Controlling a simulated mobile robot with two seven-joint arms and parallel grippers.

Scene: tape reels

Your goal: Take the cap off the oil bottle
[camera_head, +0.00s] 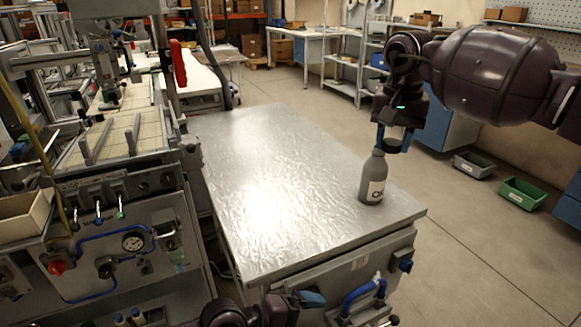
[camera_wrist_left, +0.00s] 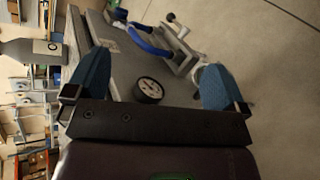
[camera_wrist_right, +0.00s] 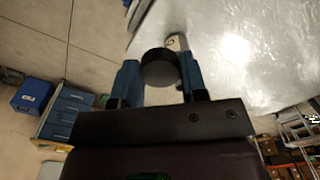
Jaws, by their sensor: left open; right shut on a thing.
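The grey oil bottle (camera_head: 371,181) stands upright near the right edge of the metal-topped table. Its light label shows, and part of the bottle is at the left edge of the left wrist view (camera_wrist_left: 30,52). My right gripper (camera_head: 394,147) is just above and slightly right of the bottle's neck. It is shut on the dark round cap (camera_wrist_right: 160,69), which appears clear of the neck; the bottle is mostly hidden behind the cap in the right wrist view. My left gripper (camera_wrist_left: 146,82) is open and empty, low by the table's front side.
The table top (camera_head: 270,170) is otherwise bare. A blue handle (camera_head: 362,292) is on the table's front side, and a round gauge (camera_wrist_left: 148,90) shows beyond my left fingers. A machine bench (camera_head: 110,235) stands left. Green (camera_head: 523,195) and grey (camera_head: 474,164) bins lie on the floor right.

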